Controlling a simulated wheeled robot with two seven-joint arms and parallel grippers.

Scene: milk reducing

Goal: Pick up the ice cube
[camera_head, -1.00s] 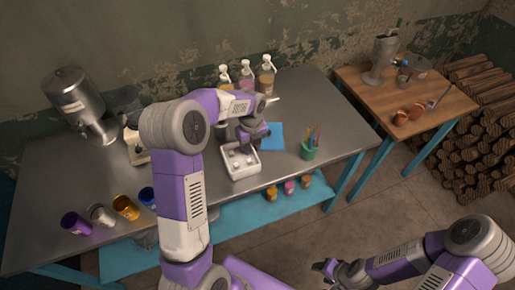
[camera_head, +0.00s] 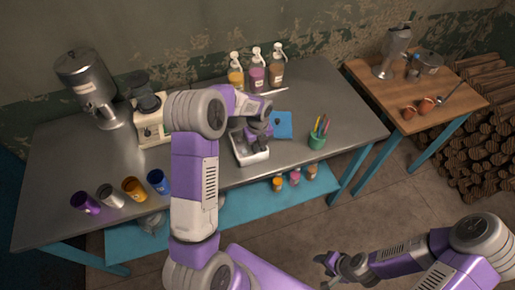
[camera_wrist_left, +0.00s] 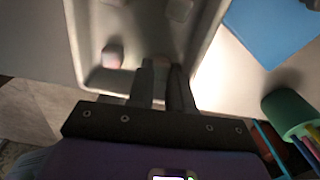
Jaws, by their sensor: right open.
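The white tray (camera_head: 254,162) stands near the front edge of the metal table. In the left wrist view the tray (camera_wrist_left: 82,40) holds pale ice cubes: one (camera_wrist_left: 112,56) lies left of my fingers and another (camera_wrist_left: 179,10) lies farther in. My left gripper (camera_head: 250,141) is low over the tray. In the left wrist view its two fingers (camera_wrist_left: 162,75) point down into the tray, close together, with something pale pinkish between them. I cannot tell whether they grip it. My right gripper (camera_head: 327,262) is open and empty, away from the table at lower right.
A blue cloth (camera_head: 284,125) and a green pen cup (camera_head: 317,141) are right of the tray. Several coloured cups (camera_head: 134,188) line the front left. Bottles (camera_head: 257,77) stand behind, and a cream machine (camera_head: 151,125) stands to the left. A wooden side table (camera_head: 445,88) is at right.

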